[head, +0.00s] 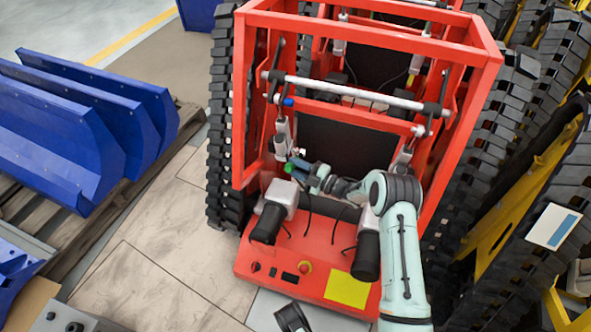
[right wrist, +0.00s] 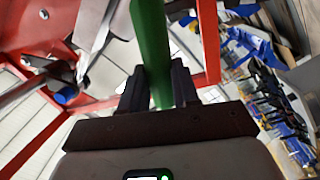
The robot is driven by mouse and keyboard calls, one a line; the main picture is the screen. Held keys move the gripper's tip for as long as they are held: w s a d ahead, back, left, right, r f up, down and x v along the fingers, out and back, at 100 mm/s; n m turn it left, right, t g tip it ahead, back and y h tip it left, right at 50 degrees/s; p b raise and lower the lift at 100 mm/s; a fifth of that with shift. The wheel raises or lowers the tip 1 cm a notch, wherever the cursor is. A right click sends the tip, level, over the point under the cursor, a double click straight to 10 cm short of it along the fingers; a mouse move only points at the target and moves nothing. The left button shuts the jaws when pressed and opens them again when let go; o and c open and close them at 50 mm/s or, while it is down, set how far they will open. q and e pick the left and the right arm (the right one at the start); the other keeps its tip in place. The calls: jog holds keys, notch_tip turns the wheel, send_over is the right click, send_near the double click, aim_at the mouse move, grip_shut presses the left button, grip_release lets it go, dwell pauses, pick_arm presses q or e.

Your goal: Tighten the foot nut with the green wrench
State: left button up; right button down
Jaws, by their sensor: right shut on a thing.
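The green wrench (right wrist: 151,42) stands between the two dark fingers of my right gripper (right wrist: 158,88) in the right wrist view, and the gripper is shut on it. In the head view my right gripper (head: 300,170) is inside the left part of the red carrier frame, close to the lower end of a grey actuator (head: 282,138). Only a small green bit of the wrench (head: 289,168) shows there. I cannot make out the foot nut, nor whether the wrench touches it.
The red carrier (head: 345,265) has black tracks (head: 222,130) on both sides. Its frame bars and a grey cross rod (head: 355,92) surround my right gripper. Blue curved plates (head: 75,130) lie on a pallet at left. Yellow-framed tracked carriers (head: 525,190) stand close at right.

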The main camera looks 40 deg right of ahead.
jog(key=shift+r, duration=0.15)
jog(key=shift+w+d+r+m, duration=0.3)
jog(key=shift+d+r+m, duration=0.1)
jog(key=shift+r+m, duration=0.2)
jog(key=shift+d+r, duration=0.1)
jog(key=shift+w+d+r+m, duration=0.3)
jog(key=shift+d+r+m, duration=0.1)
jog(key=shift+r+m, duration=0.15)
dwell(0.4)
jog(key=shift+w+d+r+m+g, duration=0.3)
jog(key=shift+w+d+r+m, duration=0.1)
jog(key=shift+d+r+m, duration=0.15)
jog(key=shift+w+d+r+m, duration=0.4)
jog(key=shift+d+r+m, duration=0.1)
jog(key=shift+r, duration=0.05)
